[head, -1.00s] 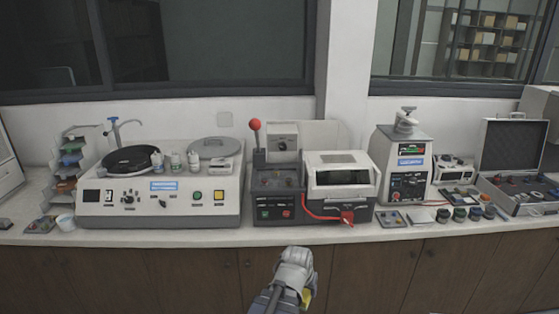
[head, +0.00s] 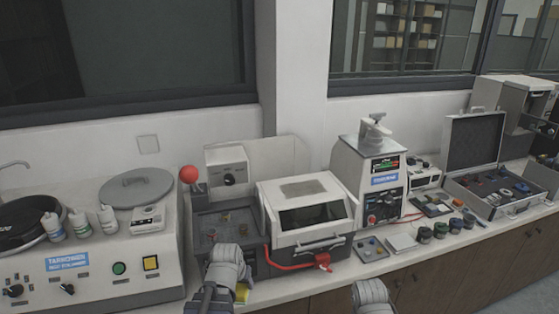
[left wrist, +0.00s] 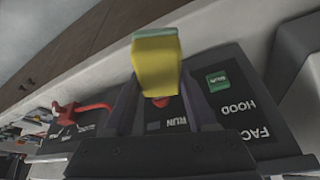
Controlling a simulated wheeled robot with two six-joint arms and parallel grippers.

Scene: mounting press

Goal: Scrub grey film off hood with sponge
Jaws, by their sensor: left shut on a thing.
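The white hood (head: 276,199) of the middle machine is down, with a dark front window and a dull grey-brown patch (head: 303,188) on its top. I cannot tell whether that patch is film. My left gripper (head: 238,289) is shut on a yellow sponge (head: 241,295) with a green layer, in front of the machine's left part, short of the hood. In the left wrist view the sponge (left wrist: 157,65) sticks out between the fingers above the button panel. Part of my right gripper (head: 372,297) shows at the bottom edge, its fingers out of sight.
A red-knobbed lever (head: 189,175) stands left of the hood. A red cable (head: 285,266) runs along its front to a red clamp. The polisher (head: 110,255) is at left. A press (head: 368,185) and several small jars stand at right. The panel has a green button (left wrist: 217,81).

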